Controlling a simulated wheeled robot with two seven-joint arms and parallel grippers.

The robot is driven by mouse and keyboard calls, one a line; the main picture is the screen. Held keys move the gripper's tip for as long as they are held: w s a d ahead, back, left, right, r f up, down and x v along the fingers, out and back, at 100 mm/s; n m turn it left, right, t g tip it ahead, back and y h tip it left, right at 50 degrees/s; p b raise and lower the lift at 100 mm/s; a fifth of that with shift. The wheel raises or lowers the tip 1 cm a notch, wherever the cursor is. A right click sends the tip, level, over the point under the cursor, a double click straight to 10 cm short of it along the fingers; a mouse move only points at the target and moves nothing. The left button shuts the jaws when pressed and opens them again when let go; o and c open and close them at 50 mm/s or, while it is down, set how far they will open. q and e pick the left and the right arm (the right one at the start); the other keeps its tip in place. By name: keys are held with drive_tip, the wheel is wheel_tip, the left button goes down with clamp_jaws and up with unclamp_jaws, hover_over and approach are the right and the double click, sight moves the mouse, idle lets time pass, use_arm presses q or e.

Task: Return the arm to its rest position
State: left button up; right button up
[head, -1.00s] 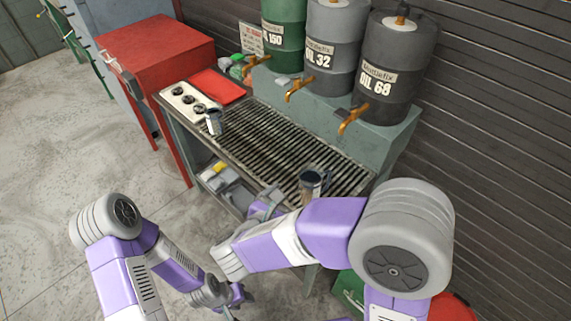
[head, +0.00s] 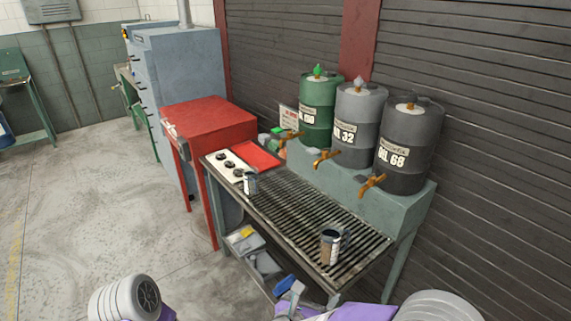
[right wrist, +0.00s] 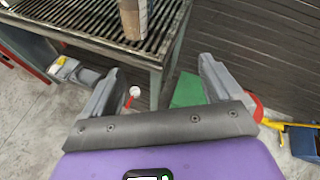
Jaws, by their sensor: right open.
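My right arm is low at the bottom of the head view, and its gripper (head: 292,298) is in front of the bench's near side, partly cut off by the frame edge. In the right wrist view, the right gripper (right wrist: 160,72) has its two fingers wide apart with nothing between them. A metal mug (head: 329,247) stands on the grated bench (head: 297,222), apart from the gripper. Part of it shows in the right wrist view (right wrist: 132,18). Of my left arm only a rounded joint shows at the bottom left; its gripper is out of view.
A second mug (head: 250,184) stands at the bench's left end beside a red tray (head: 259,156). Green, grey and black oil drums (head: 408,148) with taps stand behind. A red cabinet (head: 207,115) is to the left. The floor at left is clear.

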wheel_tip(320, 180, down, 18)
drive_tip(key=w+d+n+g+y, duration=0.25)
drive_tip(key=n+y, duration=0.35)
drive_tip(key=n, duration=1.3)
use_arm(q)
drive_tip(key=shift+w+r+p, duration=0.1)
drive_tip(key=shift+r+p, duration=0.7)
use_arm(e)
drive_tip(key=s+f+n+g+y, duration=0.5)
drive_tip(key=s+f+n+g, duration=0.3)
drive_tip(key=s+f+n, duration=0.5)
drive_tip(key=s+n, duration=0.4)
drive_tip(key=n, duration=0.1)
drive_tip(key=shift+s+y, duration=0.25)
drive_tip(key=shift+y, duration=0.05)
